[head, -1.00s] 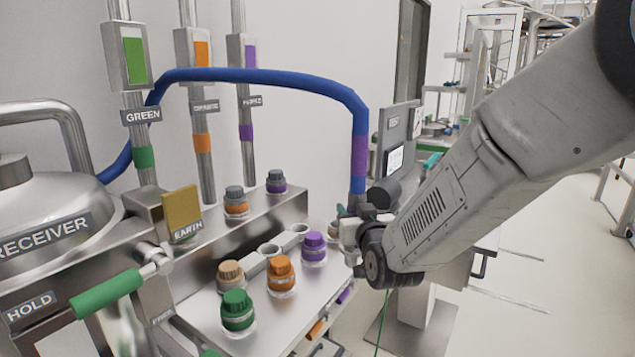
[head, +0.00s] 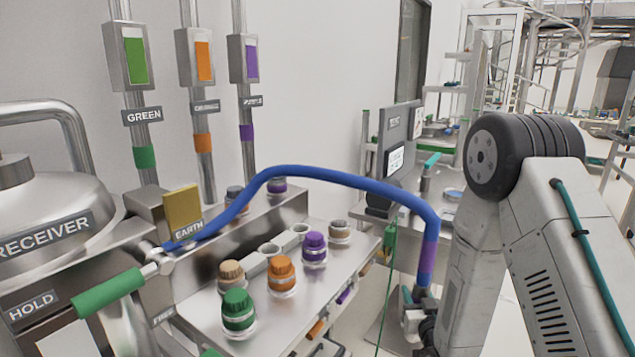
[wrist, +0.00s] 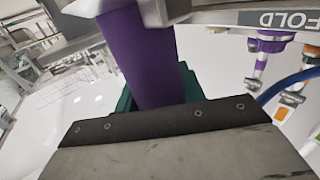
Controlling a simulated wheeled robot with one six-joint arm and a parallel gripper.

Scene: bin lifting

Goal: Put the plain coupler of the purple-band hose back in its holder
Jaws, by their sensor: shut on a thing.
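The blue hose (head: 345,177) arches over the bench from the left and hangs down at the right. Its purple band (head: 428,258) is near the hanging end, just above my gripper (head: 424,318). My gripper is shut on this end of the hose, right of the bench and low in the head view. The coupler itself is hidden by the gripper, so I cannot tell its type. In the wrist view the purple band (wrist: 138,55) stands above the dark gripper edge (wrist: 165,122).
Green (head: 238,309), orange (head: 281,273) and purple (head: 314,247) caps stand on the bench (head: 205,303). The EARTH block (head: 183,210) and green lever (head: 107,293) are at the left. A thin green cord (head: 388,290) hangs left of the gripper. Open floor lies at the right.

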